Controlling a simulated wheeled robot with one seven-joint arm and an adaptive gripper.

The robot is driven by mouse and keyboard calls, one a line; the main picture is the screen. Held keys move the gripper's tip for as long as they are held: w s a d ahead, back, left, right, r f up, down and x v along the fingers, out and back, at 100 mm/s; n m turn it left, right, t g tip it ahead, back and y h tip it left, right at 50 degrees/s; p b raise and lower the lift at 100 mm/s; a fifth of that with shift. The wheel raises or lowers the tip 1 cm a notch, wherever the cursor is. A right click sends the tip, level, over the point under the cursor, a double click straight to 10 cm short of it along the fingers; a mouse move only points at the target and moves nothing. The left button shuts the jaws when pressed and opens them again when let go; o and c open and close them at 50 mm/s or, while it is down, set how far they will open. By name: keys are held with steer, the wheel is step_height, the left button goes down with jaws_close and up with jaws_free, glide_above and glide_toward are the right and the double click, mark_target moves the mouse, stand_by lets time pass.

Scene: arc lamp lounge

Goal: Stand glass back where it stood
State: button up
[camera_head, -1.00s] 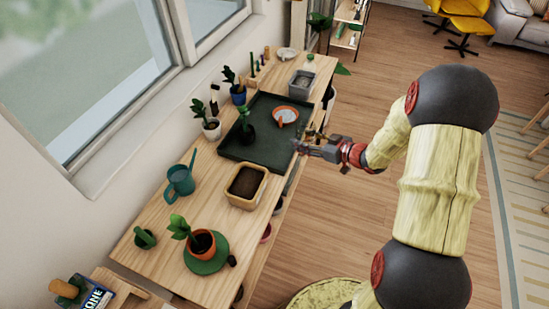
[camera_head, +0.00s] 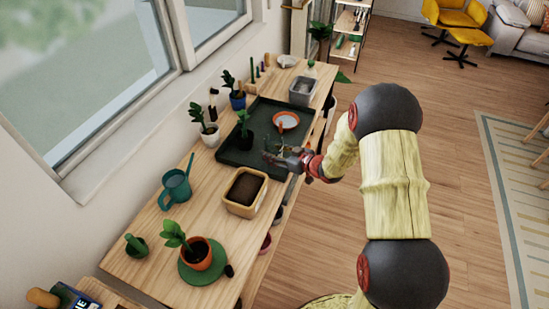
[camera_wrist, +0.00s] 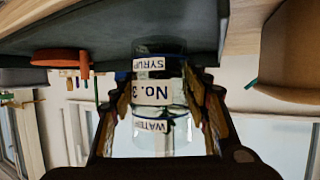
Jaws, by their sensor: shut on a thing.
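A clear glass (camera_wrist: 158,118) with paper labels reading "No. 3", "SYRUP" and "WATER" is between the fingers of my gripper (camera_wrist: 164,100) in the wrist view. The glass and its labels appear upside down in that picture. My gripper is shut on the glass. In the head view my gripper (camera_head: 278,157) is at the near right side of the dark green tray (camera_head: 239,157). The glass is too small and see-through to make out clearly there. I cannot tell whether its base touches the tray.
A soil-filled tan box (camera_head: 239,207) stands in front of the tray. A watering can (camera_head: 176,187) and several potted plants stand along the wooden bench (camera_head: 208,224). The tray's middle is fairly clear.

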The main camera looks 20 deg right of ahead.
steer(key=shift+f, duration=0.9)
steer(key=shift+r, duration=0.1)
steer(key=o, duration=0.9)
steer(key=shift+f, duration=0.25)
steer(key=o, duration=0.5)
steer(key=shift+r, duration=0.1)
